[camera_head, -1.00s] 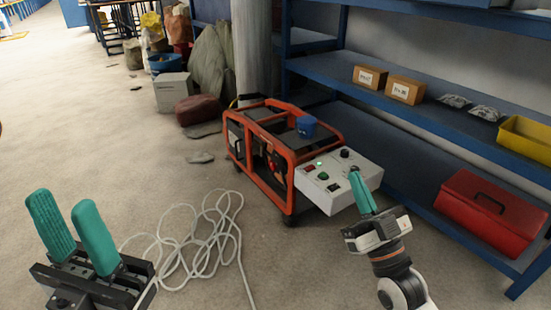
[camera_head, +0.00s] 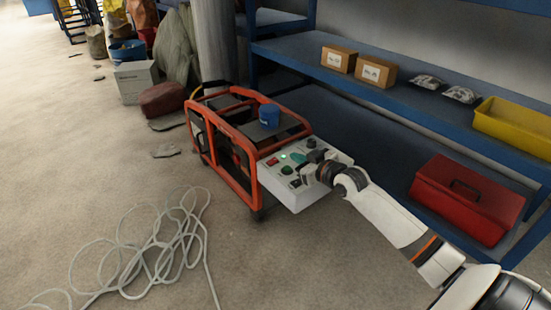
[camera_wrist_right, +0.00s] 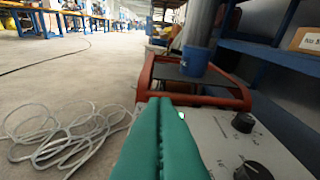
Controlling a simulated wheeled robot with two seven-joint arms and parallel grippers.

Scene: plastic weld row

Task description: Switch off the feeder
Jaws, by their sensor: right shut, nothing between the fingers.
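The feeder is an orange-framed machine (camera_head: 222,150) on the floor with a light grey control panel (camera_head: 318,190) at its near end. In the right wrist view, two black knobs (camera_wrist_right: 243,122) show on the panel (camera_wrist_right: 215,125). My right gripper (camera_head: 300,164) is over the panel, shut and empty. Its teal fingers (camera_wrist_right: 167,103) lie together in the wrist view and hide the left part of the panel. My left gripper is out of the head view.
A blue cup (camera_head: 269,115) stands on top of the machine. A white cable (camera_head: 165,245) lies coiled on the floor at left. Blue shelving (camera_head: 400,98) stands behind and right, with cardboard boxes (camera_head: 375,70), a yellow bin (camera_head: 515,128) and a red toolbox (camera_head: 466,198).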

